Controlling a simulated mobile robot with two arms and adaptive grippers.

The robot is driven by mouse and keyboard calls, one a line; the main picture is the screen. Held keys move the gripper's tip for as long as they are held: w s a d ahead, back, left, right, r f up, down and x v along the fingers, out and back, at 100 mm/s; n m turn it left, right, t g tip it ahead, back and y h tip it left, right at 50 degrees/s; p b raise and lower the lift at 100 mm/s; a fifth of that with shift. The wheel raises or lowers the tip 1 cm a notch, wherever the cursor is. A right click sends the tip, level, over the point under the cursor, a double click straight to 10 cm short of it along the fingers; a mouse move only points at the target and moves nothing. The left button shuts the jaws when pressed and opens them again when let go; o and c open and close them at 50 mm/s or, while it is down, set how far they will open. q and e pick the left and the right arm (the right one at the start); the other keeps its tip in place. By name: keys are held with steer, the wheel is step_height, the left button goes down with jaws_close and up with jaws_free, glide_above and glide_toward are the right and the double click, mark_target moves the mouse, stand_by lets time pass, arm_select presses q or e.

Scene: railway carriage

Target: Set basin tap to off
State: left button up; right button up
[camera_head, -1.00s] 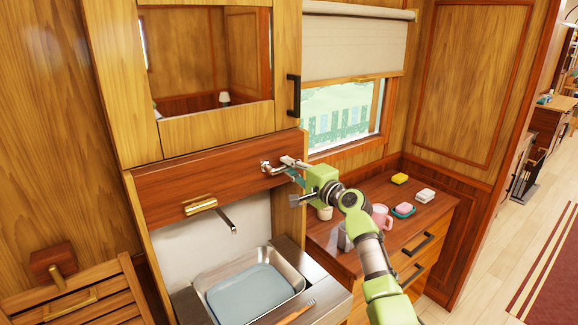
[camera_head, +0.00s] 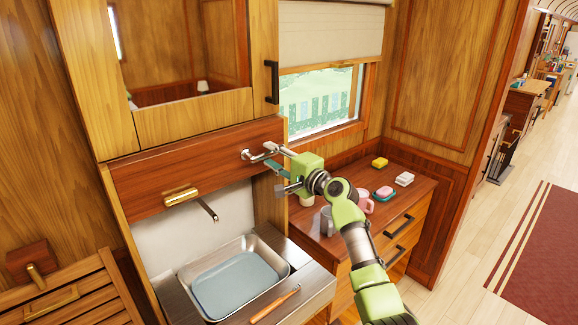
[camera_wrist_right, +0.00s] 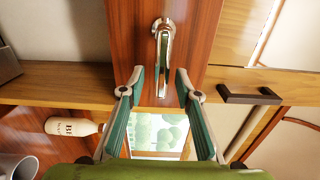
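The basin tap's metal lever (camera_head: 262,152) sticks out from the reddish wooden panel above the basin. It also shows in the right wrist view (camera_wrist_right: 162,48), with its round mount at the top. My right gripper (camera_head: 276,161) is at the lever's free end. In the right wrist view my right gripper (camera_wrist_right: 159,78) is open, with one finger on each side of the lever and visible gaps between. A thin spout (camera_head: 208,210) hangs below the panel over the metal basin (camera_head: 283,268). My left gripper is out of view.
A blue-grey tray (camera_head: 238,287) lies in the basin. A brass handle (camera_head: 182,196) sits on the panel left of the lever. A black cabinet handle (camera_head: 272,82) is above. A pink mug (camera_head: 366,203) and soaps stand on the drawer cabinet (camera_head: 412,192). Open floor lies right.

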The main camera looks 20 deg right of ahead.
steer(key=v, duration=1)
steer(key=shift+s, duration=0.1)
